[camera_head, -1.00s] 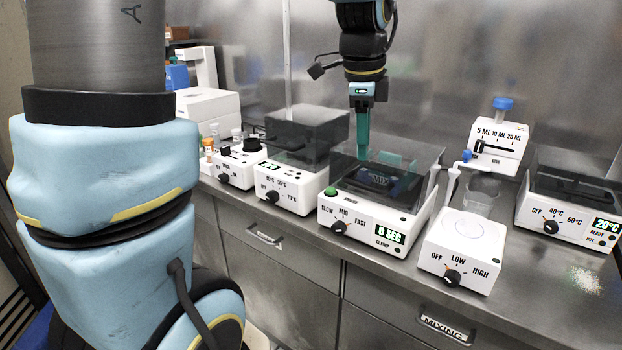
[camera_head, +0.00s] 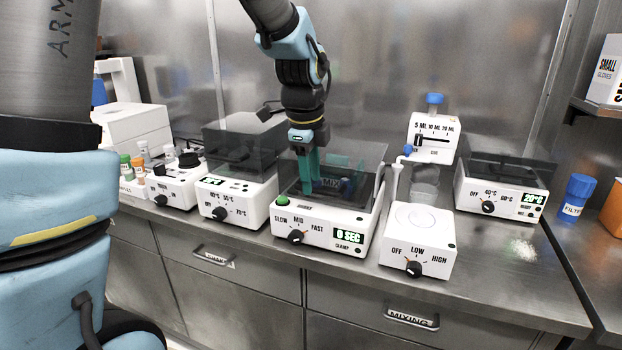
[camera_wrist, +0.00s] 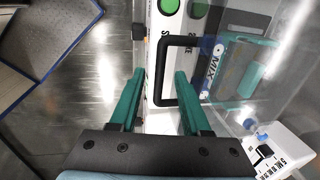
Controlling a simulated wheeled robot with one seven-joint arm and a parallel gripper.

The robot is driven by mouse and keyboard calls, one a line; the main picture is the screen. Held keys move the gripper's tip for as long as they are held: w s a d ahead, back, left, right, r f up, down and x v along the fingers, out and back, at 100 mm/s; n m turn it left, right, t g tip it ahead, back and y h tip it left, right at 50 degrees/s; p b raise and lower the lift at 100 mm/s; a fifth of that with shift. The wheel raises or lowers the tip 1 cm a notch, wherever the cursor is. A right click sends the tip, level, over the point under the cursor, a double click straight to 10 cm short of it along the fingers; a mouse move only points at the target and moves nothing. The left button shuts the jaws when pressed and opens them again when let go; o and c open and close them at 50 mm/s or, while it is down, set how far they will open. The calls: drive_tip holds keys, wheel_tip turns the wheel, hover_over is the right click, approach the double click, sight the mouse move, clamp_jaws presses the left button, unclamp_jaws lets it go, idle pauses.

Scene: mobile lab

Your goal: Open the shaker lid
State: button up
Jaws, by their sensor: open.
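The shaker (camera_head: 320,222) is a white box with a SLOW/MID/FAST dial, a green button and a display reading 0 SEC. Its smoky, see-through lid (camera_head: 362,160) looks shut. A blue MIX-labelled item shows through the lid in the wrist view (camera_wrist: 212,62). My gripper (camera_head: 311,184) hangs over the front left part of the lid, teal fingers pointing down. In the wrist view my gripper (camera_wrist: 157,85) is open, and one side of the black lid handle (camera_wrist: 180,41) shows between its fingers. I cannot tell whether they touch it.
A white heater with a smoky lid (camera_head: 238,195) stands close on the left. A stirrer with an OFF/LOW/HIGH dial (camera_head: 417,240) and a dispenser (camera_head: 432,128) stand on the right. The front edge of the counter is clear.

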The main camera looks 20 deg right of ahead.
drive_tip(key=shift+d+f, duration=0.1)
drive_tip(key=shift+f, duration=0.6)
clamp_jaws()
idle(1.0)
